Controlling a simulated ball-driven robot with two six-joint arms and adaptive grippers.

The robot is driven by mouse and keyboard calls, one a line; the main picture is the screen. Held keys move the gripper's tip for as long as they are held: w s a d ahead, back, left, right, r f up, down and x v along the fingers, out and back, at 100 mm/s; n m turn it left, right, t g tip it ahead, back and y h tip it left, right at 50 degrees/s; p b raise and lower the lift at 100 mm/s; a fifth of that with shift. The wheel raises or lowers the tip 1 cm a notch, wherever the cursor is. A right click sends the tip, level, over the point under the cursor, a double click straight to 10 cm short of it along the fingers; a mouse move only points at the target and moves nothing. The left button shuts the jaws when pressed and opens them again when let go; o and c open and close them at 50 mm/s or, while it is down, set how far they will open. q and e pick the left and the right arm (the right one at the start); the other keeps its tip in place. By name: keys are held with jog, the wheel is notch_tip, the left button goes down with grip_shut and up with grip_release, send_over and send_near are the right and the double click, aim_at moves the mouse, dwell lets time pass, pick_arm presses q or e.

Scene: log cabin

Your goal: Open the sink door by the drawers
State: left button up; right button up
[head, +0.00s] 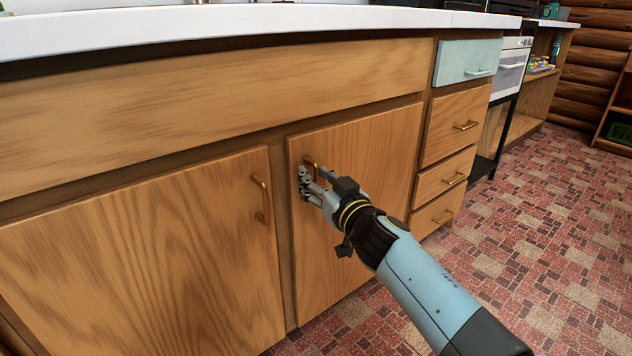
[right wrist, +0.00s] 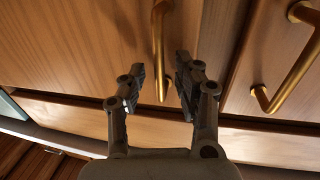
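The wooden sink door by the drawers (head: 360,220) is at the centre of the head view and looks shut. Its brass handle (head: 312,162) is near the door's upper left corner; it also shows in the right wrist view (right wrist: 159,40). My right gripper (head: 312,180) is at this handle, partly covering it. In the right wrist view my right gripper (right wrist: 157,85) has its two fingers apart, with the handle in the gap between them. I cannot tell whether either finger touches it. My left gripper is not in view.
The other sink door (head: 140,260), with its own brass handle (head: 261,198), is shut at left. A teal-fronted drawer (head: 465,62) and wooden drawers (head: 455,125) stand at right. A white countertop (head: 240,22) runs above. The tiled floor (head: 540,230) at right is clear.

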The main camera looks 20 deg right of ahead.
jog(key=shift+w, duration=0.2)
jog(key=shift+c, duration=0.2)
grip_shut()
